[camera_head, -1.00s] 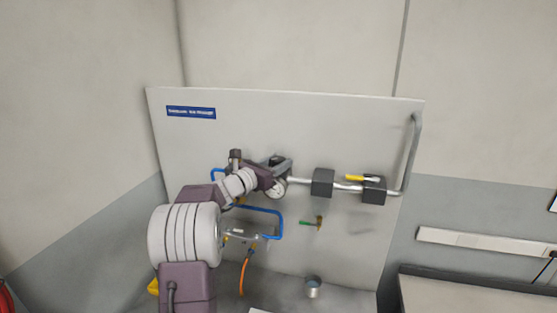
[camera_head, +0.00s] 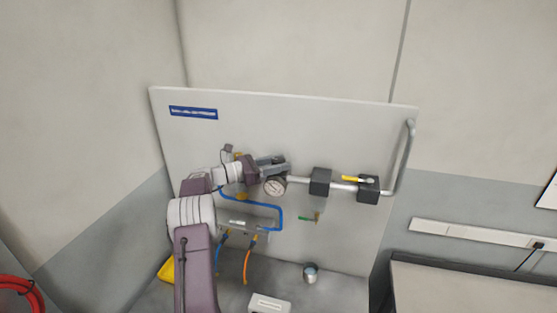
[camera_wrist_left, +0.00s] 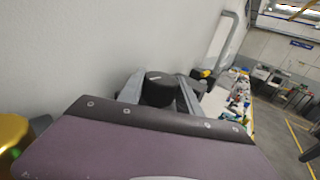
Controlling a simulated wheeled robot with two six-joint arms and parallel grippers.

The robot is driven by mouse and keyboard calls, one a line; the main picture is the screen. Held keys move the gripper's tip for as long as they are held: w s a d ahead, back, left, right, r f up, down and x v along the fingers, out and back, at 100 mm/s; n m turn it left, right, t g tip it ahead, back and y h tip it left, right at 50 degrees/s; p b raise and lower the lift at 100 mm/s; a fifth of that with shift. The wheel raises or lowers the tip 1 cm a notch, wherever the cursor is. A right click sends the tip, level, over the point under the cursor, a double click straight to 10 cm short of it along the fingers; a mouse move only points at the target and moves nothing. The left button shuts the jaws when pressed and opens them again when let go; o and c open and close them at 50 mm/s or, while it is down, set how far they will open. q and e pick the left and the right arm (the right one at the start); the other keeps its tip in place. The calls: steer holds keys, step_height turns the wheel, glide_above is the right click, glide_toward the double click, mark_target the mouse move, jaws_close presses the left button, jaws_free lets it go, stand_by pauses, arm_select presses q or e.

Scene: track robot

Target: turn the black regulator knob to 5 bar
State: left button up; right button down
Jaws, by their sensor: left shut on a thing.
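The black regulator knob (camera_wrist_left: 158,90) shows in the left wrist view between the two fingers of my left gripper (camera_wrist_left: 160,92). A small white mark is on its top. In the head view my left gripper (camera_head: 272,162) reaches in from the left and is shut on the knob, which is mostly hidden there. The round pressure gauge (camera_head: 274,186) with a white dial sits just below the gripper. Its needle is too small to read. My right gripper is not in view.
A grey pipe (camera_head: 342,186) runs right from the gauge through two black blocks, with a yellow lever (camera_head: 352,179) between them. A blue hose (camera_head: 262,206) loops below. A metal cup (camera_head: 310,273) and a white box (camera_head: 269,304) stand below the panel (camera_head: 330,130).

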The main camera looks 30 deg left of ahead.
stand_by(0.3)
arm_select(q)
steer(key=o, duration=1.4)
steer(key=shift+c, duration=0.2)
steer(key=shift+s+a, duration=0.1)
steer(key=b+v, duration=0.4)
steer(key=v, duration=0.5)
steer(key=shift+b, duration=0.4)
